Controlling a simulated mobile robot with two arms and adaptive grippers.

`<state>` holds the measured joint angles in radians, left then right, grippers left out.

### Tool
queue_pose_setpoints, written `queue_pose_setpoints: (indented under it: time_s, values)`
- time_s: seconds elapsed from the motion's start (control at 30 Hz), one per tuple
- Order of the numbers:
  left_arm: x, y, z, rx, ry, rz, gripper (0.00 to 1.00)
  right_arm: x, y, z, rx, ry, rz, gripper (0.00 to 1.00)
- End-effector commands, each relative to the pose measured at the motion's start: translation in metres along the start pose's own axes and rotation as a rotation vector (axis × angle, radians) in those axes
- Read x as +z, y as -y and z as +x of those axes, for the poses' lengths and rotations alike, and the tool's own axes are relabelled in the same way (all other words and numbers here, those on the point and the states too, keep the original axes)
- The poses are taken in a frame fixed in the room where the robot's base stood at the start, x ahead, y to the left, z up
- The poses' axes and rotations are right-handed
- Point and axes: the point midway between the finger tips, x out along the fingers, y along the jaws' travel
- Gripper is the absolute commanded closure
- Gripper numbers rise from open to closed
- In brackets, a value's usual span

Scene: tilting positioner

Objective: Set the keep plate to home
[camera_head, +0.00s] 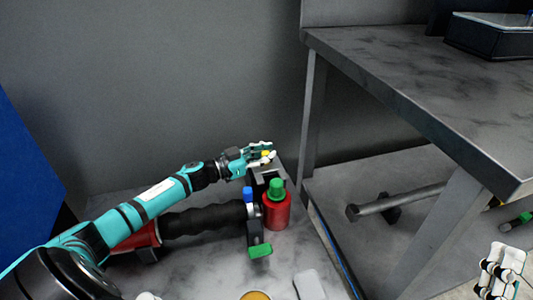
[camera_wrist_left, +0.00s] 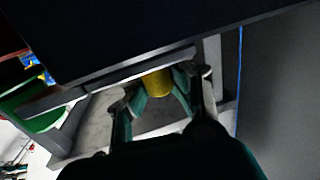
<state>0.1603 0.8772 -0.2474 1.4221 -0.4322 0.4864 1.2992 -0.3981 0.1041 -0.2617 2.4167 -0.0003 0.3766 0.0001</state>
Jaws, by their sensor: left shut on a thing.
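My left gripper (camera_head: 269,155) reaches to the far end of the bench, above a dark device (camera_head: 266,173). It is shut on a small yellow knob (camera_head: 265,153). In the left wrist view the yellow knob (camera_wrist_left: 158,83) is a short cylinder between the two fingers of the left gripper (camera_wrist_left: 158,97). A large dark plate (camera_wrist_left: 130,38) with a grey lower edge lies just beyond it. I cannot tell for sure which part is the keep plate, or its tilt. My right gripper (camera_head: 502,270) is at the lower right, apart from the device; its fingertips are unclear.
A red bottle with a green cap (camera_head: 277,206) stands close in front of the device. Next to it are a blue-topped item (camera_head: 248,195) and a green piece (camera_head: 260,251). A grey table (camera_head: 440,85) stands at right. A wall is behind the bench.

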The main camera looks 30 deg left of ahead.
Motion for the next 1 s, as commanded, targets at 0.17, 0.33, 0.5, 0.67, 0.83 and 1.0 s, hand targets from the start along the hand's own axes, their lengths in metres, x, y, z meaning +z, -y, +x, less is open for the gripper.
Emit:
queue_pose_setpoints:
  time_s: [0.17, 0.33, 0.5, 0.67, 0.83, 1.0]
  values:
    - [0.001, 0.002, -0.001, -0.004, 0.003, 0.0, 1.0, 0.0, 0.0, 0.0, 0.0, 0.0, 0.0, 0.59]
    - [0.001, 0.003, -0.002, -0.006, 0.004, 0.0, 1.0, 0.0, 0.0, 0.0, 0.0, 0.0, 0.0, 0.59]
    - [0.001, 0.002, -0.003, -0.007, 0.006, -0.001, 1.0, 0.005, 0.0, 0.002, 0.001, 0.035, 0.0, 0.59]
    - [0.0, -0.005, -0.004, -0.008, 0.008, -0.002, 1.0, 0.038, -0.005, -0.002, 0.009, 0.24, -0.01, 0.59]
    - [0.0, -0.014, -0.007, -0.009, 0.01, -0.001, 1.0, 0.078, -0.011, -0.017, 0.022, 0.493, -0.021, 0.59]
    - [0.002, -0.021, -0.009, -0.011, 0.011, 0.0, 1.0, 0.107, -0.017, -0.041, 0.034, 0.704, -0.027, 0.59]
